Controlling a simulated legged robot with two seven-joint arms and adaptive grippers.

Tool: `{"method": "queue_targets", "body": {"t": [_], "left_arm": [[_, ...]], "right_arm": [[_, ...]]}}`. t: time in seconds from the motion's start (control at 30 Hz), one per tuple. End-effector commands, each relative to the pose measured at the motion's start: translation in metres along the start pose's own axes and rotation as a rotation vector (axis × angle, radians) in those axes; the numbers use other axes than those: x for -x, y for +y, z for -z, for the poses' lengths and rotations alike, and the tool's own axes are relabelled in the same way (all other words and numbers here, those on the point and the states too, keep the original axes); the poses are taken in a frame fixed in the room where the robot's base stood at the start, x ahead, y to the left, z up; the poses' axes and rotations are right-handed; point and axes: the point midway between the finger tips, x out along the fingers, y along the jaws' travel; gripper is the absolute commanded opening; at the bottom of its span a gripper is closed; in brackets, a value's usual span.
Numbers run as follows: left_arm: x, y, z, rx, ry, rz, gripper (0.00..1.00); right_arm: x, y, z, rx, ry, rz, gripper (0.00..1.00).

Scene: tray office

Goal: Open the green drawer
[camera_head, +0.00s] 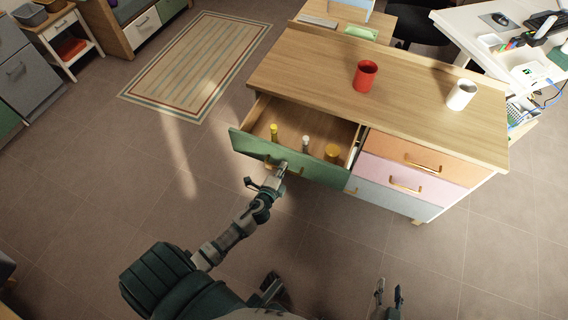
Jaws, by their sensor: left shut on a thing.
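The green drawer (316,172) is pulled out of the wooden cabinet (400,85) and its inside shows. A yellow item (274,131), a small white-topped item (305,143) and a round golden item (332,153) are in it. My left gripper (281,170) is at the drawer's front, shut on the drawer handle, which the fingers largely hide. My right gripper (388,296) is low at the bottom of the view, away from the cabinet, with its two fingers apart and nothing seen between them.
A red mug (365,76) and a white mug (461,94) stand on the cabinet top. Orange (425,160), pink (400,179) and grey-blue (385,197) drawers beside the green one are closed. A striped rug (195,62) lies at the upper left. The floor in front is clear.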

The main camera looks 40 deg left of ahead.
Motion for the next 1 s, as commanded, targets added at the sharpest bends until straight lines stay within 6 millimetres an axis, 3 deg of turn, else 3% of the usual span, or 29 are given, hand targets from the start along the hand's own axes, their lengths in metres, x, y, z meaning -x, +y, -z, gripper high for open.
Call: {"method": "queue_targets", "body": {"t": [0.23, 0.7, 0.73, 0.8, 1.0], "left_arm": [[0.015, 0.008, 0.006, 0.005, 0.013, -0.008, 0.0], [0.017, 0.008, 0.006, 0.004, 0.012, -0.008, 0.0], [0.017, 0.008, 0.006, 0.004, 0.012, -0.008, 0.16], [0.017, 0.008, 0.005, 0.004, 0.011, -0.007, 0.33], [0.017, 0.006, 0.003, 0.003, 0.007, -0.003, 0.37]], "right_arm": [[0.001, 0.001, -0.004, 0.0, -0.025, -0.002, 0.4], [0.001, 0.001, -0.006, -0.001, -0.031, -0.003, 0.4], [0.001, 0.001, -0.006, -0.001, -0.031, -0.003, 0.4], [0.002, 0.001, -0.006, -0.001, -0.03, -0.003, 0.4], [0.002, 0.001, -0.005, -0.001, -0.03, -0.003, 0.4]]}}
